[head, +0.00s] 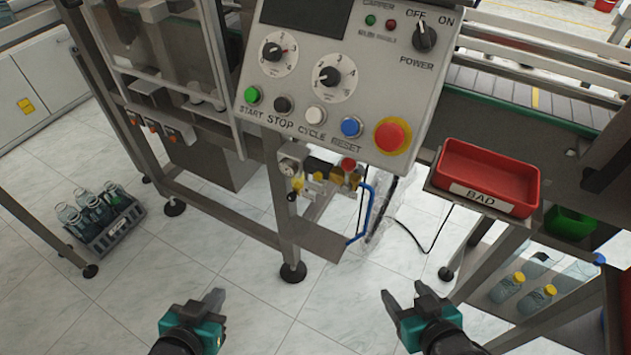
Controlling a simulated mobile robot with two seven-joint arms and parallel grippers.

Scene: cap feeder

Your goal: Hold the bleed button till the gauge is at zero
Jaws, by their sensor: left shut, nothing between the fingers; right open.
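A small round gauge (288,167) sits on the air-line assembly under the control panel, on the frame's upright. Its needle is too small to read. A red-topped knob (348,164) stands on the yellow part of that assembly, to the right of the gauge. I cannot tell which small part is the bleed button. My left gripper (214,298) is shut and empty, in front of and below the assembly, to its left. My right gripper (404,294) is open and empty, below and to the right of the assembly. Neither touches anything.
The control panel (330,85) overhangs the assembly, with a red emergency stop (391,136) at its lower right. A blue hose (362,212) hangs beside the assembly. A red BAD tray (488,172) juts out at right. A bottle crate (105,228) stands on the floor at left.

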